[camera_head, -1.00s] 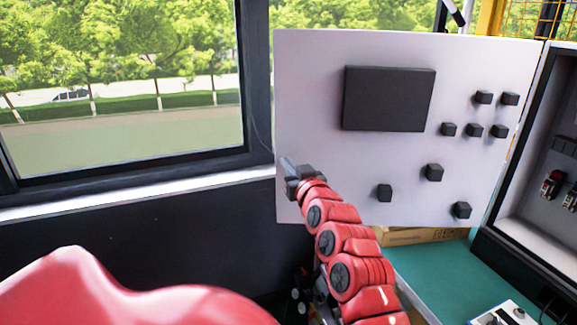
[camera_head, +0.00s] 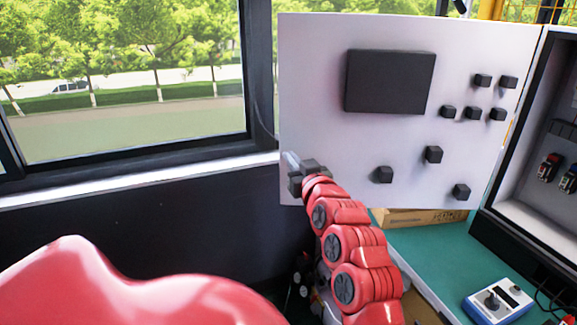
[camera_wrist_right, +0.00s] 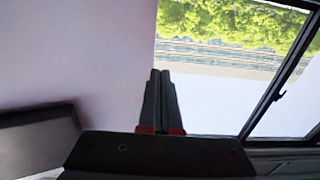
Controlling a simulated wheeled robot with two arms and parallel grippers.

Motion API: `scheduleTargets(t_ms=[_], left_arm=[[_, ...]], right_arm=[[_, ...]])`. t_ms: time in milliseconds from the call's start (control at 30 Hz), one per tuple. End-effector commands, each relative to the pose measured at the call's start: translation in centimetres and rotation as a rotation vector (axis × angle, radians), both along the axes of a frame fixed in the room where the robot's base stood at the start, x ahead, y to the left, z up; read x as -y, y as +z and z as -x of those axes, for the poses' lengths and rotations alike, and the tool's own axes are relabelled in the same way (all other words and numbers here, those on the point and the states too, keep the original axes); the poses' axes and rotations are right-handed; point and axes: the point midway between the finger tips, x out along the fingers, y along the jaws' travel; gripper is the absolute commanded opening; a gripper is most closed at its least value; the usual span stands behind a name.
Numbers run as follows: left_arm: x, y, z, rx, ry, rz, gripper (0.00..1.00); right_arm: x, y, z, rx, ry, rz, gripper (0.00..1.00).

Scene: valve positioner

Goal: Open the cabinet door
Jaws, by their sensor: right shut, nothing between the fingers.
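The cabinet door (camera_head: 310,90) is a white panel standing wide open, swung out to the left of the cabinet (camera_head: 525,185). Its inner face carries a large dark block and several small black blocks. My right gripper (camera_head: 289,158) is at the door's lower left, close to its free edge. In the right wrist view the gripper's fingers (camera_wrist_right: 160,76) are together and empty, beside the pale door surface (camera_wrist_right: 80,50). I cannot tell whether they touch the door. My left gripper is not in view.
A window (camera_head: 120,90) and dark wall lie left of the door. A green table (camera_head: 435,255) stands below the cabinet, with a cardboard box (camera_head: 415,217) under the door and a small white-blue device (camera_head: 498,301) at the front. Components with red parts sit inside the cabinet.

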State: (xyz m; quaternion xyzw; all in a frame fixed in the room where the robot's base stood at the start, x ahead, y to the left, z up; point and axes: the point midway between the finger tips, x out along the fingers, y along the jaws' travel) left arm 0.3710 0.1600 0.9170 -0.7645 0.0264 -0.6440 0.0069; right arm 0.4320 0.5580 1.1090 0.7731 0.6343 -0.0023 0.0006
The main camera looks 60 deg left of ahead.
Motion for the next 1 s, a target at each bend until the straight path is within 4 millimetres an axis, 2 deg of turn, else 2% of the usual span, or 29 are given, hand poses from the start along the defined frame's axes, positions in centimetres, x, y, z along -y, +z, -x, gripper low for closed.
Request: scheduleTargets(t_ms=[500,700,1000], left_arm=[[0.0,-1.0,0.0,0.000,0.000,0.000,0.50],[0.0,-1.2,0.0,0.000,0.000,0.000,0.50],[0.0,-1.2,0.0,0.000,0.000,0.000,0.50]], right_arm=[[4.9,0.1,3.7,-0.001,0.003,-0.004,0.00],[5.9,0.0,4.3,-0.003,0.003,-0.001,0.00],[6.1,0.0,4.4,-0.002,0.001,0.000,0.00]])
